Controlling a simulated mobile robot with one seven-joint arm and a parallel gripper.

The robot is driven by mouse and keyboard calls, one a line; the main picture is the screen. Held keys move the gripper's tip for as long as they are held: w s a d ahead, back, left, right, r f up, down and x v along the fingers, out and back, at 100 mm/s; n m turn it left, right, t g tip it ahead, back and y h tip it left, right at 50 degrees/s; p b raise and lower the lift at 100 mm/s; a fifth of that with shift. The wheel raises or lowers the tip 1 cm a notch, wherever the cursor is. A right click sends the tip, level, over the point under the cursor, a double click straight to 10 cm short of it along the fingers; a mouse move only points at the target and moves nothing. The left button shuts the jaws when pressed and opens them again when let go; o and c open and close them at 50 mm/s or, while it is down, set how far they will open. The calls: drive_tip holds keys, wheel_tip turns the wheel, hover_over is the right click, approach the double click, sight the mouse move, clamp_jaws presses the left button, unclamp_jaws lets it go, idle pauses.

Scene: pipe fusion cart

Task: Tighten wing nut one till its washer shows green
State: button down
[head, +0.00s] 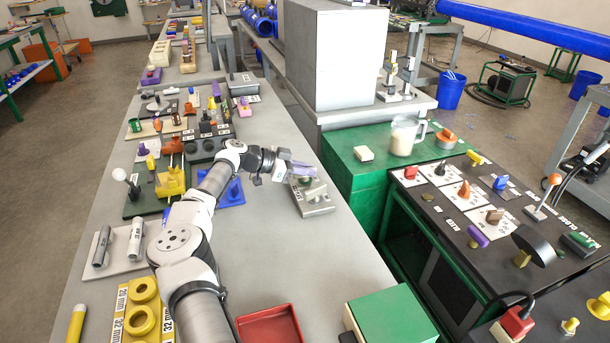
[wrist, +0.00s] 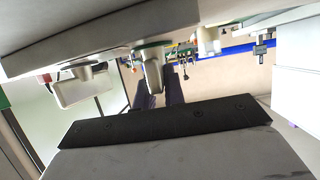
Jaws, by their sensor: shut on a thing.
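A grey metal clamp block (head: 314,203) with a white label strip stands near the right edge of the grey bench. My gripper (head: 303,164) is over its far side. In the wrist view, two pale wing nuts show beneath an overhanging plate. One wing nut (wrist: 152,73) sits between the dark purple fingers of my gripper (wrist: 155,92), which is shut on it. A greenish rim (wrist: 151,45) shows at its base. The other wing nut (wrist: 82,90) is to the left, clear of the fingers. I cannot read which nut is number one.
A large grey cabinet (head: 335,55) stands behind the block. A green cart (head: 350,190) with a jug (head: 404,137) is to the right. A red tray (head: 268,330) and a green-topped box (head: 392,318) lie nearer. Loose parts crowd the bench's left side.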

idle(0.3)
drive_tip(key=c, duration=1.5)
unclamp_jaws()
drive_tip(key=shift+a, duration=0.1)
drive_tip(key=shift+b+v, duration=1.75)
drive_tip(key=shift+v, duration=5.05)
